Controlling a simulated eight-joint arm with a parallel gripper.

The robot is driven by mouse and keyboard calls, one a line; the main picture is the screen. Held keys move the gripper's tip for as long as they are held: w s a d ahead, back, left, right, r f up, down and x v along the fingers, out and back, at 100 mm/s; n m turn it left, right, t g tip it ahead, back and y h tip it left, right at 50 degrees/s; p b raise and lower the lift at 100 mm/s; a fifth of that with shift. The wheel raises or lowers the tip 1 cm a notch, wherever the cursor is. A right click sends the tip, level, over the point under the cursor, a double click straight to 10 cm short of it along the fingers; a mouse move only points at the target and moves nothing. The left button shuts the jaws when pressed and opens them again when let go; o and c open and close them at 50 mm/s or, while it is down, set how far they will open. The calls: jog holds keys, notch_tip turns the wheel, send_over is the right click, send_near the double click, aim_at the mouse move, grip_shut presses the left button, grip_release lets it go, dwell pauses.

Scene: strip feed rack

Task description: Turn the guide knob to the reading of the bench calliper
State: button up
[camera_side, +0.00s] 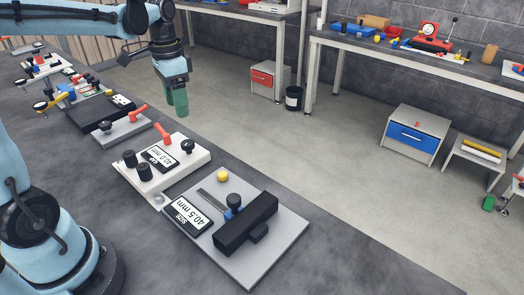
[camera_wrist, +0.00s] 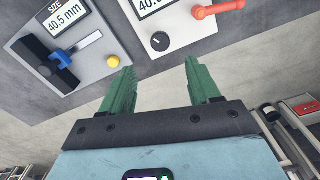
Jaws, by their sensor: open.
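The bench calliper (camera_side: 252,220) is a black block with a blue slider on a grey plate; its SIZE display (camera_side: 187,213) reads 40.5 mm. The wrist view shows the same display (camera_wrist: 68,18). Beside it, a white guide unit (camera_side: 185,173) has a display (camera_side: 160,158) that seems to read 40.0 mm; in the wrist view this display is cut off. Its black knob (camera_side: 187,147) also shows in the wrist view (camera_wrist: 160,41). My gripper (camera_side: 179,112) has green fingers, apart and empty (camera_wrist: 160,80), raised in the air beyond the guide unit, clear of the knob.
A red lever (camera_side: 162,132) stands on the guide unit near the knob, with two black rollers (camera_side: 137,165) at its other end. A yellow button (camera_side: 222,176) sits on the calliper plate. Another station (camera_side: 122,130) with a red handle lies farther along the bench.

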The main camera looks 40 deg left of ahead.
aim_at(186, 143)
notch_tip(186, 143, down, 11)
dwell(0.5)
jog(key=c, duration=1)
jog(key=shift+c, duration=0.2)
jog(key=shift+n, duration=0.4)
jog(key=n, duration=0.3)
jog(key=shift+d+n, duration=0.15)
jog(key=shift+n, duration=1.85)
